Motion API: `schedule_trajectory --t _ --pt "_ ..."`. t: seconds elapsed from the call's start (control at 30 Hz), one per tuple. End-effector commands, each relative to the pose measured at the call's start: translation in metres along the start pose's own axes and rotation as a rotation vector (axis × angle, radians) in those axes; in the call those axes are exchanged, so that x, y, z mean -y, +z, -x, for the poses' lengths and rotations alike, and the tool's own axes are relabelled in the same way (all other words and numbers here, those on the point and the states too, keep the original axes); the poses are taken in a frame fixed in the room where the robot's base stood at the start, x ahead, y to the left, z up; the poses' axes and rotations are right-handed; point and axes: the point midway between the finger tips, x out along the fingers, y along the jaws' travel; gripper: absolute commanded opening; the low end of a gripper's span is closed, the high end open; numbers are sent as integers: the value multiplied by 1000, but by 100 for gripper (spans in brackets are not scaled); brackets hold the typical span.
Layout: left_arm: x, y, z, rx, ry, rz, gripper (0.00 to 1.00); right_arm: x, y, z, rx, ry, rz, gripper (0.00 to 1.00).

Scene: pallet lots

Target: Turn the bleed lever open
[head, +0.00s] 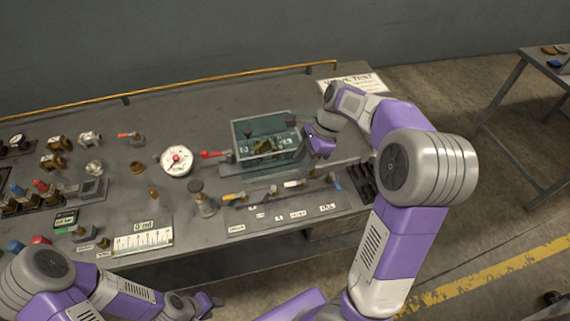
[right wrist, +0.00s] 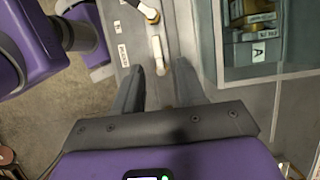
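The valve panel (head: 285,215) on the bench front carries small levers above white labels too small to read, so I cannot tell which is the bleed lever. A white-handled lever (head: 292,184) sits mid-panel, and an orange-handled lever (head: 234,197) at its left. My right gripper (head: 318,146) is beside the glass box, right of and beyond the white lever. In the right wrist view its fingers (right wrist: 158,90) are apart and empty, with a white lever (right wrist: 157,48) ahead, lined up with the gap. My left gripper (head: 207,303) is low, in front of the bench; its fingers are unclear.
The glass box (head: 240,132) stands behind the panel, close to my right gripper. A red-handled valve (head: 213,154) and a round gauge (head: 177,160) are to its left. A dark slotted rack (head: 362,182) is at the bench's right end.

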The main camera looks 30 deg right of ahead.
Motion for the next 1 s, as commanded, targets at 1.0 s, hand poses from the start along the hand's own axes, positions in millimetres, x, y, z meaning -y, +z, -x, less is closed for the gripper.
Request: schedule_trajectory --t 1.0 --pt "10 -1 -26 1 0 0 40 0 0 -74 -1 1 2 17"
